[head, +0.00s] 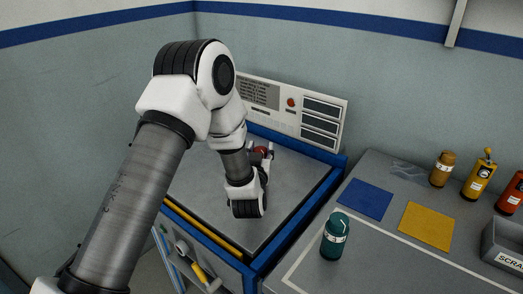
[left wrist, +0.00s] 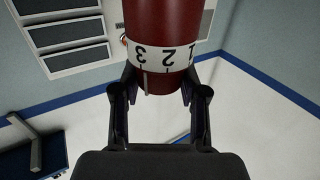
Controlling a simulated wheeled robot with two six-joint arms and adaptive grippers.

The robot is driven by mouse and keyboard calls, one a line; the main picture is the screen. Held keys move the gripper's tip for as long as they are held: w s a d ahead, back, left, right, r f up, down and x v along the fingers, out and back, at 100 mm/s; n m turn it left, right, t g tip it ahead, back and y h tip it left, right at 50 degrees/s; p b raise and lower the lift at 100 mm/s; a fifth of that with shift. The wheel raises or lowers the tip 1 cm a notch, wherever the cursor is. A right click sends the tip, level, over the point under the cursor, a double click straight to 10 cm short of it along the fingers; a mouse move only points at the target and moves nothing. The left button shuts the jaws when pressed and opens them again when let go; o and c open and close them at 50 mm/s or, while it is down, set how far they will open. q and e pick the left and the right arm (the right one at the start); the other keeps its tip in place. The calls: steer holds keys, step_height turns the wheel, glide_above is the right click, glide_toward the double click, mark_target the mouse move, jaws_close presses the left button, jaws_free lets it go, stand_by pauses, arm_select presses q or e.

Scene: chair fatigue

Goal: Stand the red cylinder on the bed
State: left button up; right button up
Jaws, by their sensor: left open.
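The red cylinder (left wrist: 162,22) has a white band with black numbers and fills the top middle of the left wrist view. In the head view only a small red part (head: 262,150) shows behind my left wrist. My left gripper (left wrist: 160,88) is open, its two fingers on either side of the cylinder's lower end. I cannot tell whether they touch it. In the head view the left gripper (head: 262,154) is over the far part of the grey bed (head: 290,180), mostly hidden by my arm. Whether the cylinder rests on the bed is hidden. My right gripper is not in view.
A control panel (head: 318,112) stands behind the bed. On the side table at right are a teal bottle (head: 335,240), a blue square (head: 365,199), a yellow square (head: 427,225), several bottles and a scrap bin (head: 505,250). The bed's right part is clear.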

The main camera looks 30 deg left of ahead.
arm_select(q)
steer(key=shift+o, duration=1)
steer(key=shift+s+r, duration=0.15)
steer(key=shift+s, duration=0.1)
steer(key=shift+w, duration=0.1)
steer(key=b+v, duration=0.1)
steer(key=v, duration=1.1)
steer(key=shift+b, duration=0.3)
